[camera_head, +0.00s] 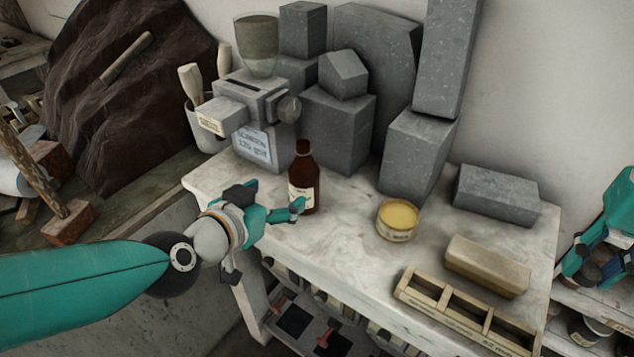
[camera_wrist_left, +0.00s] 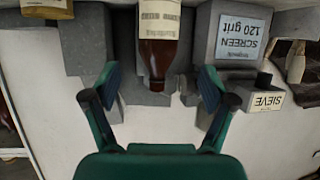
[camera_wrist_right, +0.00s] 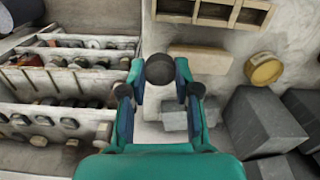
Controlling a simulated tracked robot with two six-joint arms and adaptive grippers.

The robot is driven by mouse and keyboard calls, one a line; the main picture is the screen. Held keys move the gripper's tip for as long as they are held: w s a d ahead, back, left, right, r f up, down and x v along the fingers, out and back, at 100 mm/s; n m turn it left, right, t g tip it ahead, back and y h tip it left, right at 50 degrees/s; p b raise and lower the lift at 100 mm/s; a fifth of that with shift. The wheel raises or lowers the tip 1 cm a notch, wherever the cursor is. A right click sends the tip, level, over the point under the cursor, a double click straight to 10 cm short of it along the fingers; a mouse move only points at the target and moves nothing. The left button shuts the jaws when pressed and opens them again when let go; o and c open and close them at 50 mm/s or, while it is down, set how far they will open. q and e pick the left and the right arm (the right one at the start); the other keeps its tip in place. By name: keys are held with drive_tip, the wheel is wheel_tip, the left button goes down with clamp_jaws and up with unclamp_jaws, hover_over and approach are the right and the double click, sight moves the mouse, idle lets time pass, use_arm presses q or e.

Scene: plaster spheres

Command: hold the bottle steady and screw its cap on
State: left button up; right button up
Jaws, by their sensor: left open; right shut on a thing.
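The brown bottle (camera_head: 304,181) with a pale label stands upright on the white table; its dark neck shows no distinct cap. My left gripper (camera_head: 272,207) is open at the bottle's left side, and one finger overlaps its lower edge in the head view. In the left wrist view the bottle (camera_wrist_left: 157,58) appears upside down, centred between and beyond the spread fingers (camera_wrist_left: 160,90). My right gripper (camera_wrist_right: 160,85) is shut on a dark round cap (camera_wrist_right: 160,69), held at its fingertips. In the head view my right gripper (camera_head: 588,262) is at the right edge, away from the bottle.
A grey machine (camera_head: 255,125) stands behind the bottle to the left. Grey stone blocks (camera_head: 338,130) rise behind it. A yellow-topped tin (camera_head: 398,219), a beige block (camera_head: 487,266) and a wooden divided tray (camera_head: 462,318) sit to its right. Table between bottle and tin is clear.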

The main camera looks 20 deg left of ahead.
sight(303, 142)
use_arm(q)
drive_tip(key=b+x, duration=0.1)
drive_tip(key=x, duration=0.5)
drive_tip(key=shift+w+f, duration=0.1)
use_arm(e)
drive_tip(key=shift+f, duration=0.55)
use_arm(q)
drive_tip(key=shift+w, duration=0.1)
drive_tip(key=x, duration=0.5)
drive_tip(key=shift+f+p, duration=0.2)
drive_tip(key=shift+p, duration=0.15)
use_arm(e)
drive_tip(key=shift+r, duration=0.3)
